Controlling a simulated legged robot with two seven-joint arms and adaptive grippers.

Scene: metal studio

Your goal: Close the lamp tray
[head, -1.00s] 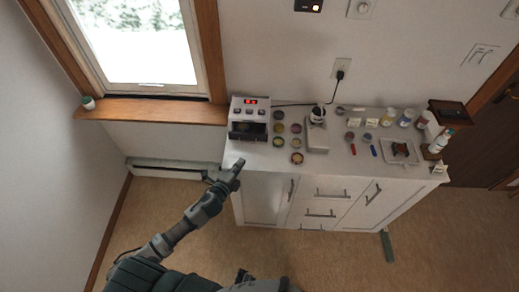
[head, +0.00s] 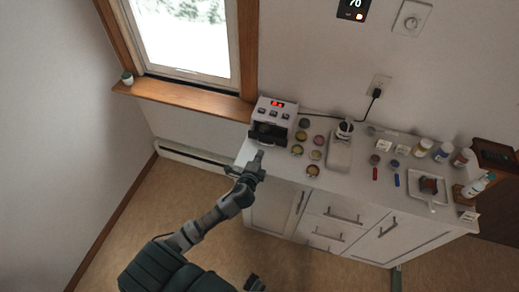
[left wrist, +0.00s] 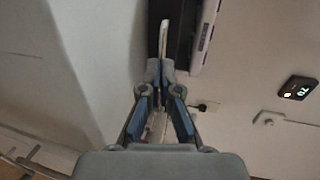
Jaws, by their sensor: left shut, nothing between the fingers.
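The lamp (head: 283,108) is a small white box with a red display and several buttons, at the left end of the white cabinet top. Its dark tray (head: 267,133) is at the front and appears to stick out toward me. My left gripper (head: 259,157) is shut and empty, just in front of and below the tray, near the cabinet's front left edge. A gap seems to show between them in the head view. The left wrist view shows the left gripper's fingers (left wrist: 162,60) close together. My right gripper is not clearly in view.
Several round jars (head: 298,150) stand just right of the lamp, with a grey device (head: 340,150) beyond them. Bottles (head: 442,152) and a white dish (head: 428,190) are farther right. A cord runs behind to the wall outlet (head: 378,86). Open floor lies left of the cabinet.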

